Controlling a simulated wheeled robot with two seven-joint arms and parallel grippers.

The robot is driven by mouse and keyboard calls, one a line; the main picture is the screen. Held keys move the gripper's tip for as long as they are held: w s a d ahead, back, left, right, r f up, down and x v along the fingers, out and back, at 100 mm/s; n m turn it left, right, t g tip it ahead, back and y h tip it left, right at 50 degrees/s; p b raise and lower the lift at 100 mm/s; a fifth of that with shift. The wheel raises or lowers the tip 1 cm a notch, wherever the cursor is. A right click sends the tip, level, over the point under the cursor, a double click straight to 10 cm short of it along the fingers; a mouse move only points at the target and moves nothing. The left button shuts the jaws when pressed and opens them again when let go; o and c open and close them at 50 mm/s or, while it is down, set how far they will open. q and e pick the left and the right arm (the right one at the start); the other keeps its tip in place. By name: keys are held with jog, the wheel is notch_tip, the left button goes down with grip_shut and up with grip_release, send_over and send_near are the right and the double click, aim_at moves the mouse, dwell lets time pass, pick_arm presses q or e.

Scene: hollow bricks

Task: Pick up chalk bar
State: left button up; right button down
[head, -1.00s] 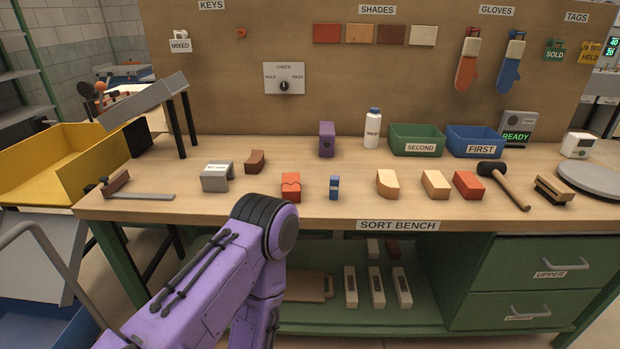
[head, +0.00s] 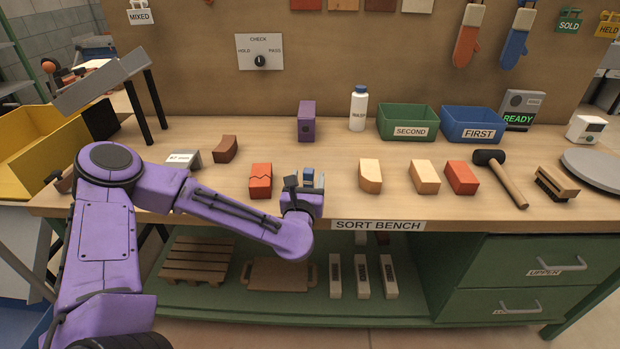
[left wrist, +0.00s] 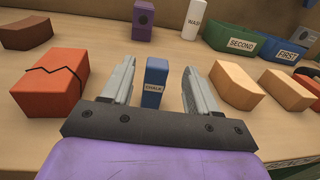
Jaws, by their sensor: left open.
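The chalk bar (left wrist: 153,90) is a small blue upright block with a white CHALK label, standing on the bench top. In the left wrist view it stands between the two grey fingers of my left gripper (left wrist: 157,92), with a gap on each side. In the head view my left gripper (head: 305,183) is at the bench's front edge and hides most of the chalk bar (head: 308,174). My left gripper is open and holds nothing. My right gripper is not in view.
A cracked orange brick (head: 260,181) stands close left of my left gripper. A curved tan brick (head: 370,177) is to the right, then more bricks and a mallet (head: 502,178). A purple block (head: 306,120) and white bottle (head: 358,108) stand behind.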

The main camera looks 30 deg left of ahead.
aim_at(309, 170)
pick_arm(q)
jog(key=x, duration=0.3)
jog(key=shift+a+p, duration=0.25)
jog(key=shift+p, duration=0.15)
jog(key=shift+w+a+f, duration=0.1)
jog(key=shift+w, duration=0.35)
jog(key=c, duration=1.1)
jog(key=shift+o, duration=0.2)
jog(key=shift+r, duration=0.55)
jog(key=s+a+r+b, duration=0.3)
jog(key=s+r+b, duration=0.7)
jog(key=s+r, duration=0.2)
jog(key=shift+s+b, duration=0.35)
jog(key=shift+s, duration=0.5)
